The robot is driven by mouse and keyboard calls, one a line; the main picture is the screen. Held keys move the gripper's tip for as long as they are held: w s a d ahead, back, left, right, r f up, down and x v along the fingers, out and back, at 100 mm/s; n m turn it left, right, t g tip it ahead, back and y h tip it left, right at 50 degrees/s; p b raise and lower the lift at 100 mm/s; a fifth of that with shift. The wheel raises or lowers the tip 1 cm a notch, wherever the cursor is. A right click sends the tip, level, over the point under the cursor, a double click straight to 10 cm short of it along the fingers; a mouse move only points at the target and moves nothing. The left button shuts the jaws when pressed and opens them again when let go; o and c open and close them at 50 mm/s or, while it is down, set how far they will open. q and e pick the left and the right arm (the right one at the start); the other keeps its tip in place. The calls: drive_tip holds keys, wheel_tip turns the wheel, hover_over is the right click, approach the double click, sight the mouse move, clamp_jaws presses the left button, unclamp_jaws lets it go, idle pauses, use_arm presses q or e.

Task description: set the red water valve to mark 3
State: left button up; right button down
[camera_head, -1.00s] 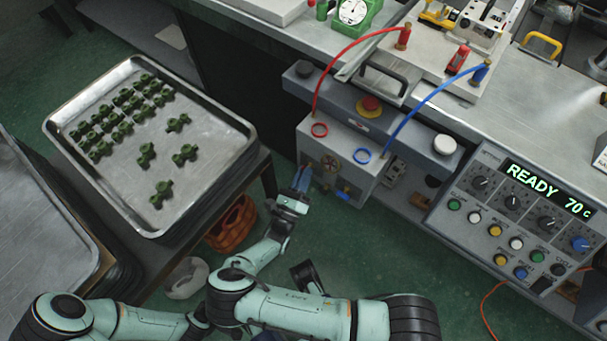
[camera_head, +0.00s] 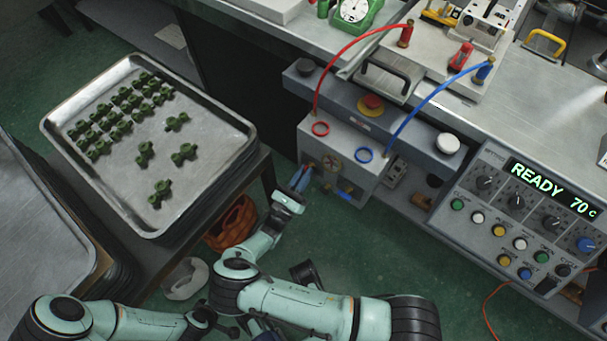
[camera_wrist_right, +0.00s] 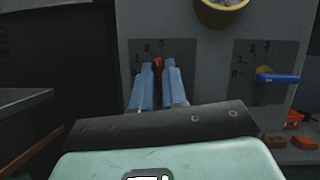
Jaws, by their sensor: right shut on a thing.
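The red water valve (camera_wrist_right: 158,64) shows in the right wrist view as a red handle tip between my fingers. It points about straight up, near the mark 3 on its dark scale plate (camera_wrist_right: 183,50). My right gripper (camera_wrist_right: 158,84) is shut on this handle; its blue fingers hide most of it and some of the plate. In the head view my right gripper (camera_head: 300,179) is at the front of the grey valve box (camera_head: 340,145). The blue valve (camera_wrist_right: 278,78) stands to the right, its handle pointing right. My left gripper is not in view.
A round gauge (camera_wrist_right: 222,10) sits above and between the valves. A metal tray (camera_head: 205,190) of green parts stands left of my right arm. An orange basket (camera_head: 232,222) is below it. The control panel (camera_head: 515,215) reads READY 70 C. Red and blue hoses rise from the box.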

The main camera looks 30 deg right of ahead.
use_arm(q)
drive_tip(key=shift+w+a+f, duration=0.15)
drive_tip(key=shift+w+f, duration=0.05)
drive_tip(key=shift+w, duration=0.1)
use_arm(e)
drive_tip(key=shift+m+g+h, duration=0.3)
drive_tip(key=shift+m+g, duration=0.2)
drive_tip(key=shift+m, duration=0.8)
drive_tip(key=c, duration=1.2)
unclamp_jaws()
drive_tip(key=shift+d, duration=0.1)
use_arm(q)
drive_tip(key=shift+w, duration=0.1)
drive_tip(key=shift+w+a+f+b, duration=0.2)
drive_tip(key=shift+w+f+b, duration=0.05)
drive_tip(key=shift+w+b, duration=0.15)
use_arm(e)
drive_tip(key=v, duration=1.3)
drive_tip(key=shift+w+a, duration=0.1)
drive_tip(key=shift+a, duration=0.2)
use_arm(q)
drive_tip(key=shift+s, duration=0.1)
